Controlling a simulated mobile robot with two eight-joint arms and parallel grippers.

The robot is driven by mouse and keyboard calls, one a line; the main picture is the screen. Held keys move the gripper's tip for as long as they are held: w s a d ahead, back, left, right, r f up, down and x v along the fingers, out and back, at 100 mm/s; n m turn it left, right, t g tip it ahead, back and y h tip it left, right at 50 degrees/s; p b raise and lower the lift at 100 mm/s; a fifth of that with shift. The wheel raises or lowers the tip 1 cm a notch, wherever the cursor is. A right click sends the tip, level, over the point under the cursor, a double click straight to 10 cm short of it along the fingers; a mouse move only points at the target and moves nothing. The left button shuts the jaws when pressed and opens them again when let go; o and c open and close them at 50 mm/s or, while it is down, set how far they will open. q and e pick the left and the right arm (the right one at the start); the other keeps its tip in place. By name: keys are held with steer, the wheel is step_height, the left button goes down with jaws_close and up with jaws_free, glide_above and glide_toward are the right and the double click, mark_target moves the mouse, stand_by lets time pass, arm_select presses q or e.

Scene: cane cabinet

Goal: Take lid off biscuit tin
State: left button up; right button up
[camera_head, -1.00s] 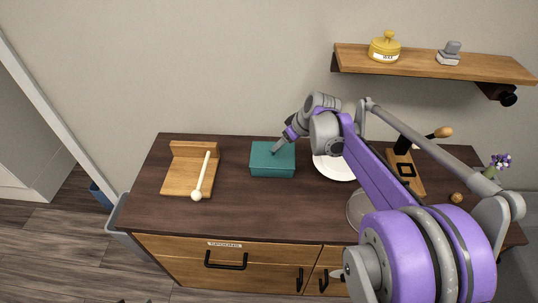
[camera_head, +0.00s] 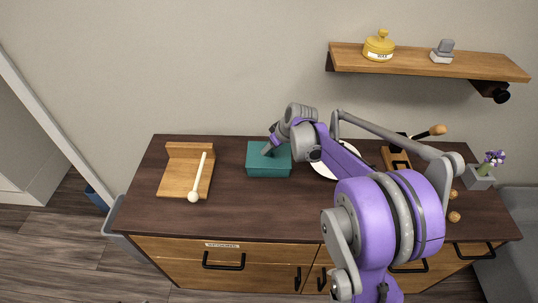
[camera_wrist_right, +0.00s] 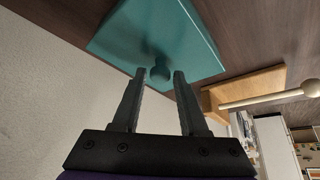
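The biscuit tin is a teal box (camera_head: 268,168) with its lid on, standing at the back middle of the cabinet top. My right gripper (camera_head: 266,151) is over the tin, pointing down at the lid. In the right wrist view its two fingers (camera_wrist_right: 160,75) are apart, with the knob in line with the gap near their tips and space on both sides. The knob is hidden in the head view. My left gripper is not in view.
A wooden board (camera_head: 180,178) with a white-headed stick (camera_head: 199,180) lies left of the tin. A white plate (camera_head: 322,170) is close on the right, partly behind my arm. A shelf (camera_head: 430,62) with a yellow jar (camera_head: 379,46) hangs above right. The front middle is clear.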

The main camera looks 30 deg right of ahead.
jaws_close()
steer(key=shift+r, duration=0.1)
